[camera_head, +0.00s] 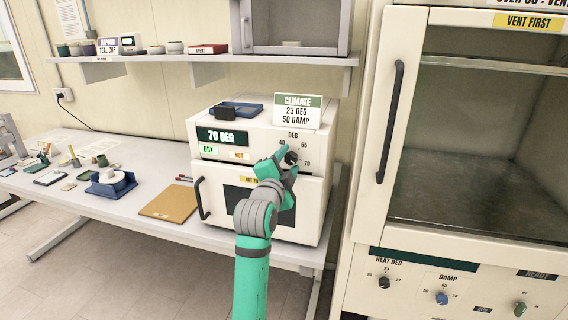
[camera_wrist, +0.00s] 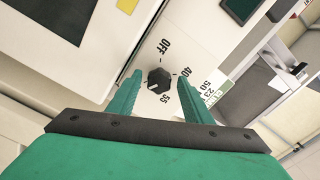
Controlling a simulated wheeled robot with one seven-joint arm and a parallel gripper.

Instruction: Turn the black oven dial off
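The black oven dial (camera_head: 291,157) is on the upper right of the white oven's front (camera_head: 260,150), with temperature numbers around it. In the wrist view the dial (camera_wrist: 159,79) has its white mark toward the lower left, away from the OFF label, with 40 and 55 on its right side. My gripper (camera_head: 286,162) is at the dial. In the wrist view its two green fingers (camera_wrist: 160,76) are apart, one on each side of the dial, with gaps showing. The oven display (camera_head: 222,137) reads 70 DEG.
A sign card (camera_head: 298,110) and a blue tray (camera_head: 238,111) sit on the oven. The oven door handle (camera_head: 201,198) is at lower left. A vented cabinet (camera_head: 470,150) stands close on the right. A shelf (camera_head: 210,60) runs above.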

